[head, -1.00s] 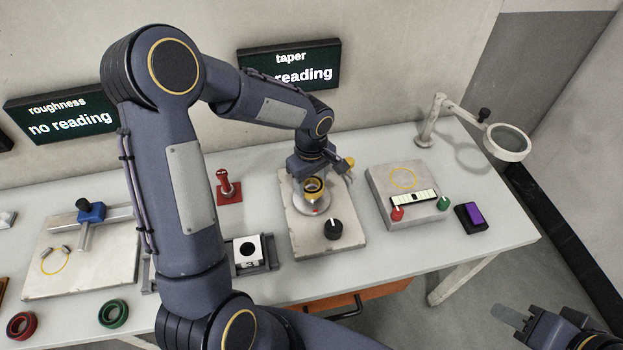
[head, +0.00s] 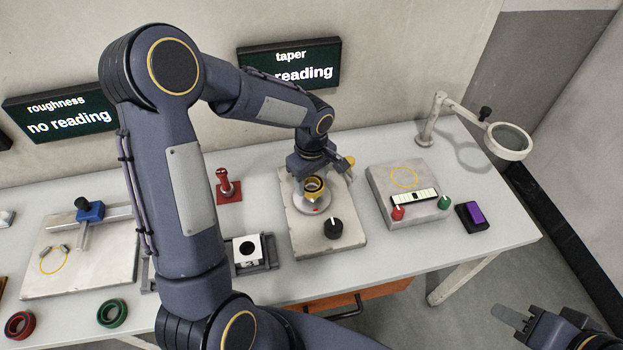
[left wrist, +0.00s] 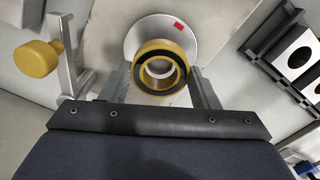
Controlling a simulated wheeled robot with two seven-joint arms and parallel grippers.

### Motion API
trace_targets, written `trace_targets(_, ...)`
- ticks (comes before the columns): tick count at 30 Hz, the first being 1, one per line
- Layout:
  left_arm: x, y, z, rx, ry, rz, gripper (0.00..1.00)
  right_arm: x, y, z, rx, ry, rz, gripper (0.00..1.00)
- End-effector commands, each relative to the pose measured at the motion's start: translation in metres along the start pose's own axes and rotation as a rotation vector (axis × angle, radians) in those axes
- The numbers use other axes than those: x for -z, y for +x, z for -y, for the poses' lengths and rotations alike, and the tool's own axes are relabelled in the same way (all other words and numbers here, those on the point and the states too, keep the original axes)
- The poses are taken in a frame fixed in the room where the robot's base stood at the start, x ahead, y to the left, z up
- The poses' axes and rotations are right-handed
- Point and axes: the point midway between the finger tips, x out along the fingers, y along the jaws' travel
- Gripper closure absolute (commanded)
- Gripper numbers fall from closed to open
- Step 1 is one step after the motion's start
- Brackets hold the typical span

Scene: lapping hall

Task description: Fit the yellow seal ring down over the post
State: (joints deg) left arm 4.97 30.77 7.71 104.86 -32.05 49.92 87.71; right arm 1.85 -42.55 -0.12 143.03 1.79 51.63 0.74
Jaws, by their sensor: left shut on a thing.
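The yellow seal ring (head: 314,184), with a dark inner lining, is between the fingers of my left gripper (head: 312,188), which is shut on it. In the left wrist view the ring (left wrist: 160,67) sits between the fingertips of the left gripper (left wrist: 161,78), above a pale round disc (left wrist: 140,32) with a red mark. A grey shape shows through the ring's opening. The post is not clearly visible, so I cannot tell whether the ring is around it or above it. My right gripper (head: 516,322) is at the lower right, away from the bench; its opening is unclear.
The disc stands on a stone plate (head: 301,238) with a black knob (head: 333,228). A yellow knob (left wrist: 37,58) on a bracket is close to the left gripper. A red stand (head: 228,188), a block with a hole (head: 246,252) and another stone plate (head: 377,185) stand around.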

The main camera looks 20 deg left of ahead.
Motion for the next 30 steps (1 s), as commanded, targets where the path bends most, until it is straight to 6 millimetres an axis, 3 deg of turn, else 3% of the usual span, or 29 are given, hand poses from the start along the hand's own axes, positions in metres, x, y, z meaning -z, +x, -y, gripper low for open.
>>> trace_targets(30,0.0002,0.0027,0.0,0.0,-0.001,0.0,0.69,-0.0028,0.0056,-0.0026,0.0,0.0,0.0,0.64)
